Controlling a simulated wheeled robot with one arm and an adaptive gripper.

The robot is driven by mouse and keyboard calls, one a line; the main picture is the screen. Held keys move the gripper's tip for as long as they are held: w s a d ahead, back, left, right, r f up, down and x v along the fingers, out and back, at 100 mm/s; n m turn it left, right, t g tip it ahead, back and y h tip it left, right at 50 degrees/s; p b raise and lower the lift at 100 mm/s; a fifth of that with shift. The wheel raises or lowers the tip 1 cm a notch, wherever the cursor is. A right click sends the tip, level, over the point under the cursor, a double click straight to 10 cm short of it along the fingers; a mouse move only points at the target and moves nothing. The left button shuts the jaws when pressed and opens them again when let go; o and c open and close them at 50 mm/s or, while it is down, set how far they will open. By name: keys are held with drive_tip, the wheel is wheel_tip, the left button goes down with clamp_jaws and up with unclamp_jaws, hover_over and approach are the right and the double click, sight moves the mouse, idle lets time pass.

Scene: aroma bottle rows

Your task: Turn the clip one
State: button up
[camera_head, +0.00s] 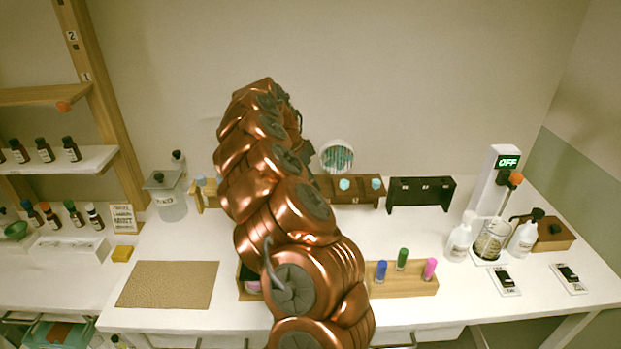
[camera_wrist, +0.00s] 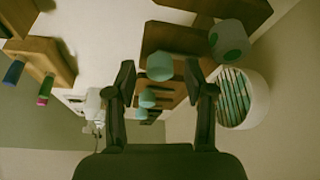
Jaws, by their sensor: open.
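My gripper (camera_wrist: 164,88) is open in the wrist view, with its two dark fingers apart and nothing held between them. In the head view my copper arm hides it. A teal-topped piece (camera_wrist: 160,67) on a brown rack (camera_wrist: 170,40) shows between the fingers. I cannot tell whether it touches them. Smaller teal pieces (camera_wrist: 148,97) show beyond it. In the head view, teal pieces (camera_head: 344,185) sit on the dark brown rack (camera_head: 352,202) right of my arm. No part is clearly recognizable as clip one.
A white round container with striped contents (camera_wrist: 243,98) is right of the fingers. A black rack (camera_head: 420,194) stands at the back. A wooden tray (camera_head: 405,287) holds blue, green and pink-capped bottles. A device reading OFF (camera_head: 508,162) stands right. A brown mat (camera_head: 167,284) lies left.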

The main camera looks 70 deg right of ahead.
clamp_jaws()
idle(0.4)
